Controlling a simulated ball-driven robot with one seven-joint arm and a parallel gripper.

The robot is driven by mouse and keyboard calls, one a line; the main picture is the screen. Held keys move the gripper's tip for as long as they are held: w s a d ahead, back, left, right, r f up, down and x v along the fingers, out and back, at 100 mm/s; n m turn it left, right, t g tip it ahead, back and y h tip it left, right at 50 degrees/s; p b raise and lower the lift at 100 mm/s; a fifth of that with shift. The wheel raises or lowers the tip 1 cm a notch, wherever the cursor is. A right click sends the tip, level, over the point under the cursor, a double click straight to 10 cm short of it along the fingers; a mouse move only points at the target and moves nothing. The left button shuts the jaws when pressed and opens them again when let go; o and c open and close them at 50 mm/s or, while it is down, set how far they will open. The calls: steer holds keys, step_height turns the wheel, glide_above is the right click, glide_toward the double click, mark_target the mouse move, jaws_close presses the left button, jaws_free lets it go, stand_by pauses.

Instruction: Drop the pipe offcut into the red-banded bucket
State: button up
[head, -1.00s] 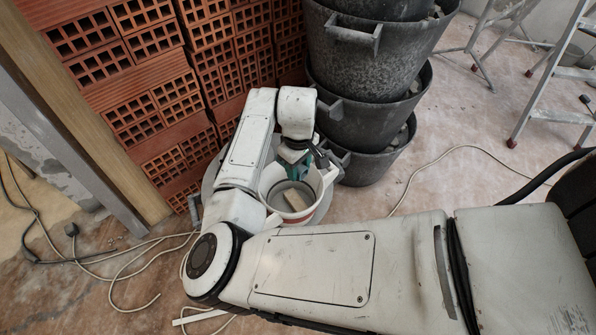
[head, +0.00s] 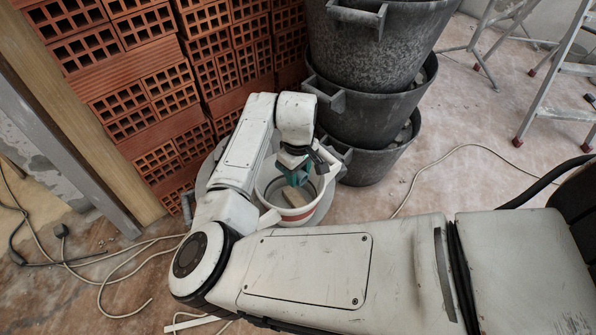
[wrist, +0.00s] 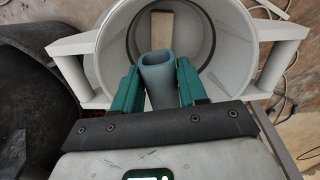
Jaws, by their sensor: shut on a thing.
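The white bucket with a red band (head: 297,218) stands on the floor in the middle of the head view. Its white inside and rim (wrist: 218,60) fill much of the wrist view. The pipe offcut (wrist: 158,72), a short grey-blue tube with an open end, is held between the teal fingers of my gripper (wrist: 157,82). My gripper (head: 294,176) is shut on it over the bucket's mouth. In the head view the pipe cannot be told clearly from the fingers. Their exact depth relative to the rim is unclear.
A pale wooden block (wrist: 161,30) lies inside the bucket. Stacked dark buckets (head: 372,105) stand close behind on the right, and hollow red bricks (head: 150,95) on the left. Cables (head: 110,262) lie on the floor. A stepladder (head: 550,90) stands far right.

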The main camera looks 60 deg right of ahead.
steer(key=o, duration=1.1)
step_height(320, 180, up, 11)
steer(key=p, duration=0.3)
steer(key=shift+f+p, duration=0.1)
steer(key=shift+p, duration=0.3)
